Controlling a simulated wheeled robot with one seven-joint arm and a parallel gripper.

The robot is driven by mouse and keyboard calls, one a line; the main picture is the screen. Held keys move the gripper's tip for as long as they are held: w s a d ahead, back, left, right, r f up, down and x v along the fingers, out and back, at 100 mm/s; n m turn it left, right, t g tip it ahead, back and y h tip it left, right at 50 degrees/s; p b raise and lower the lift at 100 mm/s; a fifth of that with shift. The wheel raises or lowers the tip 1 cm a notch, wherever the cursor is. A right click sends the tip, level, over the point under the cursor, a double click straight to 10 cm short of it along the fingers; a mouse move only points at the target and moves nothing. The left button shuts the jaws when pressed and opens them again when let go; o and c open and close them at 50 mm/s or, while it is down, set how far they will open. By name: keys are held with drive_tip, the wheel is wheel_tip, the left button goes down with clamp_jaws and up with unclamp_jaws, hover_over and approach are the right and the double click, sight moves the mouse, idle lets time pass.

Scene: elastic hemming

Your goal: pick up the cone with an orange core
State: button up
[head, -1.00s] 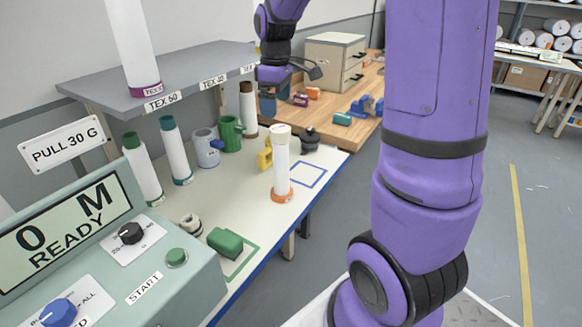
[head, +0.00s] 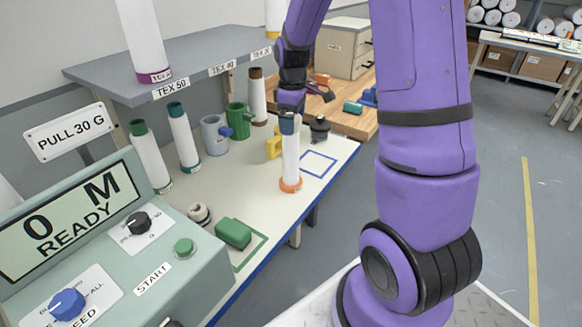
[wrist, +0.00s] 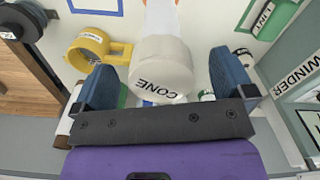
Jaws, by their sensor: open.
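The cone with an orange core (head: 291,160) stands upright near the front edge of the white table, a white thread cone with an orange ring at its foot. In the wrist view its pale round top (wrist: 160,68), labelled CONE, lies between the two blue fingers. My gripper (head: 289,123) is at the cone's top and hides part of it in the head view. In the wrist view my gripper (wrist: 163,82) is open, with one finger on each side of the top and visible gaps beside it.
Cones with teal (head: 184,138) and green tops (head: 150,157) stand left. A green block (head: 233,234) is in front. A blue-outlined square (head: 319,163) is bare.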

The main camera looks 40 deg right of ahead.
drive_tip(key=shift+f, duration=1.35)
drive_tip(key=shift+c, duration=0.5)
drive_tip(key=c, duration=1.6)
drive_tip(key=shift+r, duration=0.1)
drive_tip(key=shift+c, duration=0.2)
